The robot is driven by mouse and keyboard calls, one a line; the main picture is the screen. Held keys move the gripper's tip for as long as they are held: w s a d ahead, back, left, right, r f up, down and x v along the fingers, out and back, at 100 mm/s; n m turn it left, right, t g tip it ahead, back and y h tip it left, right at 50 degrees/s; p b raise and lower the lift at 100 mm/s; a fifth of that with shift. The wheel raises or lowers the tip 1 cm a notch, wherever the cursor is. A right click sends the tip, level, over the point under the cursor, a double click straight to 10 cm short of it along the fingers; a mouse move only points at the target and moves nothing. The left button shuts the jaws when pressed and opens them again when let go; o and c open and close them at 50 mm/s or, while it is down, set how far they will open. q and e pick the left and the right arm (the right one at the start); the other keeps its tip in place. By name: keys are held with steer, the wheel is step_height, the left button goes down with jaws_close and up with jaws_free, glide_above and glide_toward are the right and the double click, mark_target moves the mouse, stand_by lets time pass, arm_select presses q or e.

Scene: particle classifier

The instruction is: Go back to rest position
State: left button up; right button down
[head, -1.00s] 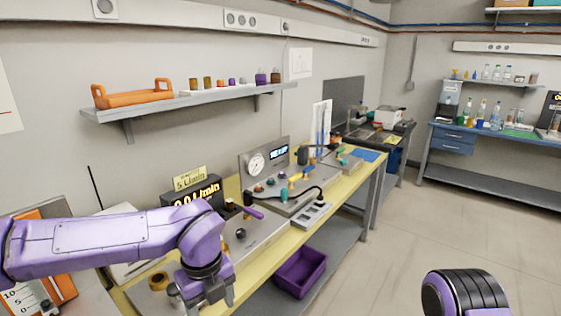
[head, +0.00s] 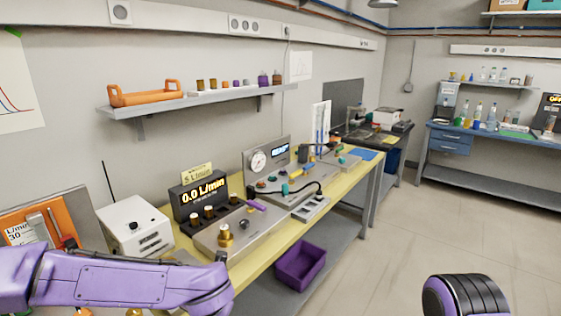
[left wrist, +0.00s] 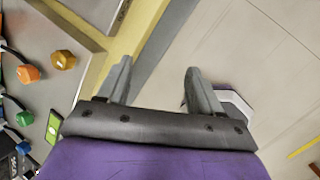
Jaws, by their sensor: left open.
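My left arm (head: 120,280), purple, comes in from the left along the bottom of the head view. Its gripper is out of that view, below the frame. In the left wrist view my left gripper (left wrist: 158,72) has its two grey fingers wide apart with nothing between them. It hangs over the yellow bench's front edge and the floor. A purple and black link of my right arm (head: 466,296) shows at the bottom right of the head view. My right gripper is not in view.
The yellow bench (head: 262,262) carries a flow display (head: 198,197), a white box (head: 135,226) and a gauge panel (head: 267,158). A purple bin (head: 301,264) sits on its lower shelf. A wall shelf holds an orange tray (head: 145,95). The floor at right is clear.

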arm_select(q)
steer(key=s+a+f+m+t, duration=0.1)
steer(key=s+a+f+m, duration=0.1)
steer(key=s+f+m, duration=0.5)
steer(key=s+a+f+m+t, duration=0.1)
steer(key=s+a+f+m, duration=0.1)
steer(key=f+m, duration=0.8)
steer(key=s+a+f+m+g, duration=0.1)
steer(key=s+a+f+m, duration=0.3)
steer(key=s, duration=0.5)
steer(key=s+a+f+m+g, duration=0.2)
steer(key=s+a+f+m, duration=0.2)
steer(key=s, duration=0.5)
steer(key=shift+s+a+f+m+y, duration=0.15)
steer(key=shift+s+a+m+y, duration=0.2)
steer(key=shift+a, duration=0.6)
